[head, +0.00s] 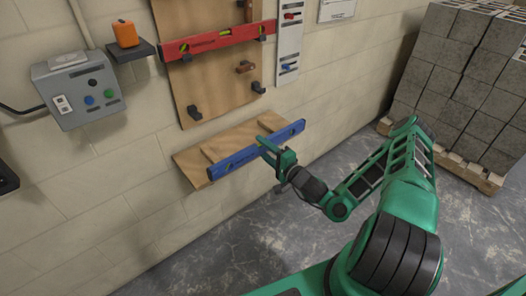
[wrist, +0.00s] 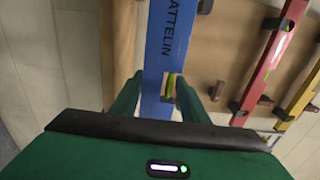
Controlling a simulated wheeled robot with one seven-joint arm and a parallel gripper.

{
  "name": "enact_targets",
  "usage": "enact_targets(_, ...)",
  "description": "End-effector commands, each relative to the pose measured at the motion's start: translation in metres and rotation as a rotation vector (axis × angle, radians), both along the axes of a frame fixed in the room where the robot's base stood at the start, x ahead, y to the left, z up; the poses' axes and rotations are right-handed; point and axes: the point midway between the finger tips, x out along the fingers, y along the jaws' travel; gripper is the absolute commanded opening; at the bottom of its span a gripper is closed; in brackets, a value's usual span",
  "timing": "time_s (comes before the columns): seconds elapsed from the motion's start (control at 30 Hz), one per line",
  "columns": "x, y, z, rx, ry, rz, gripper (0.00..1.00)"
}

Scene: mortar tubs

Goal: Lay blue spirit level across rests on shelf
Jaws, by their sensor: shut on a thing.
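The blue spirit level (head: 236,160) is long and lies slantwise along the front of the wooden shelf (head: 187,159) in the head view. My gripper (head: 272,150) is shut on it, right of its middle. In the wrist view the blue level (wrist: 169,35) runs up between the two fingers of my gripper (wrist: 158,98), with a yellow-green vial near them. A rest (head: 208,154) shows as a low wooden strip on the shelf at the left; the level hides much of the shelf's front. I cannot tell whether the level touches the rests.
Above the shelf, a red spirit level (head: 220,37) hangs on a wooden board (head: 205,90) with dark pegs. A grey switch box (head: 78,90) and an orange item (head: 125,33) are at the left. Stacked grey blocks (head: 455,85) stand at the right. The floor is open.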

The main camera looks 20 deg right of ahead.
Motion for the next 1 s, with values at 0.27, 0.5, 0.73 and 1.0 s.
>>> enact_targets(0.27, 0.016, 0.006, -0.001, -0.001, -0.003, 0.002, 0.15)
enact_targets(0.5, 0.029, 0.01, -0.002, -0.001, -0.003, 0.002, 0.15)
enact_targets(0.73, 0.042, 0.014, -0.003, 0.0, -0.002, 0.0, 0.15)
enact_targets(1.0, 0.056, 0.019, -0.005, -0.001, -0.001, 0.001, 0.15)
